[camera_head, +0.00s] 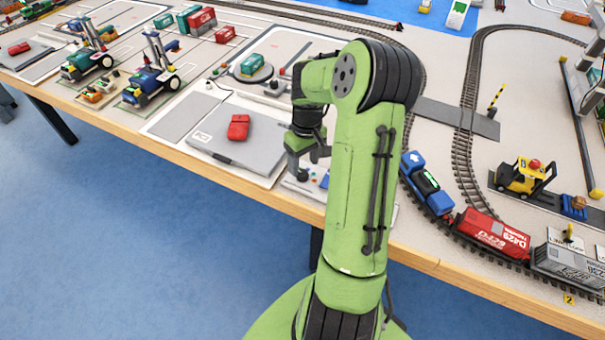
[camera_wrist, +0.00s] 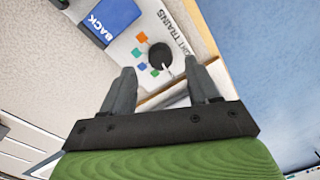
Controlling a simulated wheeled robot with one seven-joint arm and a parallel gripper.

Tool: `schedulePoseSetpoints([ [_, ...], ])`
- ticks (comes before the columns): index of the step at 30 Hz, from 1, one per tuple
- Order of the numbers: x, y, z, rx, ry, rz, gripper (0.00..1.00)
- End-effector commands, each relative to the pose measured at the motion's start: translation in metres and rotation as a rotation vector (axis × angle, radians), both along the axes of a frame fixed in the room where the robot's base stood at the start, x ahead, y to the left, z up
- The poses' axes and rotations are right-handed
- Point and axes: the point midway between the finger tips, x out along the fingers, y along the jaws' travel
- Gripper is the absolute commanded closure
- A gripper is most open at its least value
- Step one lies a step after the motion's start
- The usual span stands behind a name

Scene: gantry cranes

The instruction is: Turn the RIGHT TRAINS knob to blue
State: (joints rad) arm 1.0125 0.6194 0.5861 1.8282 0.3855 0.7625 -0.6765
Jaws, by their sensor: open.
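The RIGHT TRAINS knob (camera_wrist: 159,56) is round and black and sits on a pale panel (camera_wrist: 186,22) in the wrist view. Coloured marks stand around one side of it: orange, green, blue (camera_wrist: 142,67) and another small one. A white pointer shows at the knob's lower edge, below and right of its middle, away from the blue mark. My gripper (camera_wrist: 159,76) is open, its fingers apart on either side of the knob's lower end in the picture; contact is not visible. In the head view my gripper (camera_head: 308,150) is above the panel, which my arm partly hides.
A blue BACK plate (camera_wrist: 108,18) lies beside the panel. In the head view a red piece (camera_head: 238,127) lies on a grey pad left of my gripper. A blue locomotive (camera_head: 427,184) stands on track to the right. The table's front edge is close.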

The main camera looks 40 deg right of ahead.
Motion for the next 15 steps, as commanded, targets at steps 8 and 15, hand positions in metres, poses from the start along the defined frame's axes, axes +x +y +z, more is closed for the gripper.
schedulePoseSetpoints([
  [8, 0.001, 0.002, -0.035, 0.000, -0.001, 0.001, 0.40],
  [15, 0.001, 0.002, -0.035, -0.001, -0.001, 0.001, 0.41],
])
